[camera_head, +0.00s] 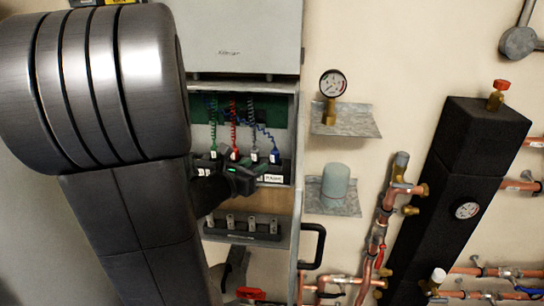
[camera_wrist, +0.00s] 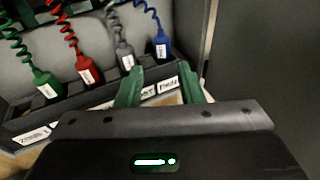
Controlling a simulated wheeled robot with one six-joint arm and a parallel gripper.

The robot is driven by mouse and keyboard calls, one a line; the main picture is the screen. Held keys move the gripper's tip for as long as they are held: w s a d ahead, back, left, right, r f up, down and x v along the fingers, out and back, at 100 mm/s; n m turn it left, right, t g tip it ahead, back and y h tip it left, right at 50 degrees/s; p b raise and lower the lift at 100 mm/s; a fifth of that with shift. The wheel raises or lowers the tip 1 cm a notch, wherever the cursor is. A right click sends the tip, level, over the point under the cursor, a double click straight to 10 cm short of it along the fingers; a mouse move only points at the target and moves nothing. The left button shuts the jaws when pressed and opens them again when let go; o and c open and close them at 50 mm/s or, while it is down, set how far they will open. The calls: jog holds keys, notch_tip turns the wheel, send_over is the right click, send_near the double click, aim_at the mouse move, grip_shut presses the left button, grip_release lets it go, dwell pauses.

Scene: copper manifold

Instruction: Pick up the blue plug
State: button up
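The blue plug (camera_wrist: 161,46) stands in the black labelled rack, at its right end, with a white label and a coiled blue cord above it. In the head view the blue plug (camera_head: 274,156) is also the rightmost of the row. My gripper (camera_wrist: 162,80) has two green fingers spread apart with nothing between them. It is in front of and below the blue plug, and the fingertips are apart from it. In the head view my gripper (camera_head: 243,174) is in front of the rack.
Grey (camera_wrist: 125,55), red (camera_wrist: 88,70) and green (camera_wrist: 46,84) plugs stand left of the blue one. The cabinet's side wall (camera_wrist: 195,50) is close on the right. A lower socket strip (camera_head: 240,229), a gauge (camera_head: 333,84) and copper pipes (camera_head: 378,240) are nearby.

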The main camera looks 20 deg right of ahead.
aim_at(273, 156)
jog(key=x, duration=0.6)
jog(key=shift+p, duration=0.3)
jog(key=shift+p+x, duration=0.35)
jog(key=shift+x, duration=0.45)
jog(key=shift+p+x, duration=0.55)
jog(key=shift+x, duration=1.45)
jog(key=shift+s+f, duration=0.1)
jog(key=shift+s, duration=0.05)
jog(key=c, duration=0.7)
